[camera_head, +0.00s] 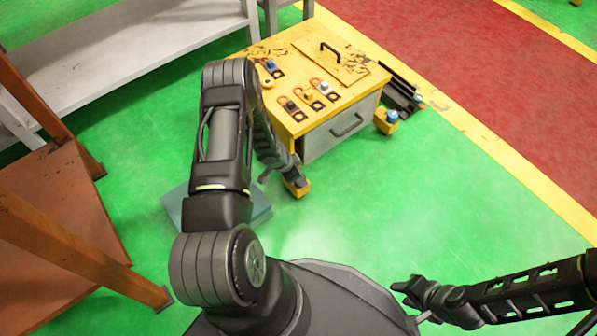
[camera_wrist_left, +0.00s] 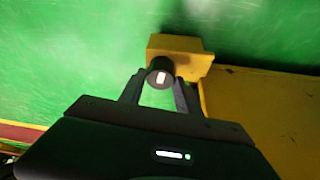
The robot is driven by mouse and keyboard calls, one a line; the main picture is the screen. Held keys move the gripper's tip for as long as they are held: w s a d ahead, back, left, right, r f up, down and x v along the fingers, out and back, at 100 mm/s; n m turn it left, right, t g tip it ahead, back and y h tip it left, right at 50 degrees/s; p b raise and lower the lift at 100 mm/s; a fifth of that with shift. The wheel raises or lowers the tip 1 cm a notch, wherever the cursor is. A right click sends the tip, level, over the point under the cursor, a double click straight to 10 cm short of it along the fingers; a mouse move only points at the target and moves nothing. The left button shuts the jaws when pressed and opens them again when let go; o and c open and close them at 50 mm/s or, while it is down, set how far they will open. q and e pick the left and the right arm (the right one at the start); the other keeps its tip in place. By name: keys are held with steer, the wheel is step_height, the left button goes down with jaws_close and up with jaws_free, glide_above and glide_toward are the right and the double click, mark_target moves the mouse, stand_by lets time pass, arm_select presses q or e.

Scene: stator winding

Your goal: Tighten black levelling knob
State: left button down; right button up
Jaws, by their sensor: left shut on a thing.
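The black levelling knob (camera_wrist_left: 160,72) stands on a yellow foot bracket (camera_wrist_left: 185,55) at a corner of the yellow cabinet. My left gripper (camera_wrist_left: 160,92) is shut on the knob, one finger on each side of it. In the head view my left arm reaches down to the cabinet's near foot (camera_head: 297,187); the arm hides the knob there. My right gripper (camera_head: 403,292) is in the air at the lower right, away from the cabinet, and I cannot tell whether its fingers are apart.
The yellow cabinet (camera_head: 330,60) has a grey drawer (camera_head: 342,130) and several small parts on top. Another yellow foot with a blue knob (camera_head: 391,117) is at its right corner. A rust-brown frame (camera_head: 60,200) stands left. Green floor on the right is clear.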

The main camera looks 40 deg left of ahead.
arm_select(q)
steer(key=shift+w+a+r+m+g, duration=0.15)
steer(key=shift+m+g, duration=0.15)
steer(key=shift+m, duration=0.6)
steer(key=shift+m+h, duration=0.4)
steer(key=shift+m+g, duration=0.3)
steer(key=shift+m, duration=0.5)
steer(key=shift+m+h+b, duration=0.5)
steer(key=shift+m+b, duration=0.1)
steer(key=shift+m, duration=0.3)
arm_select(e)
steer(key=shift+f, duration=0.3)
arm_select(q)
steer(key=shift+w, duration=0.1)
steer(key=c, duration=0.9)
jaws_free()
steer(key=shift+g, duration=0.3)
steer(key=shift+o, duration=0.2)
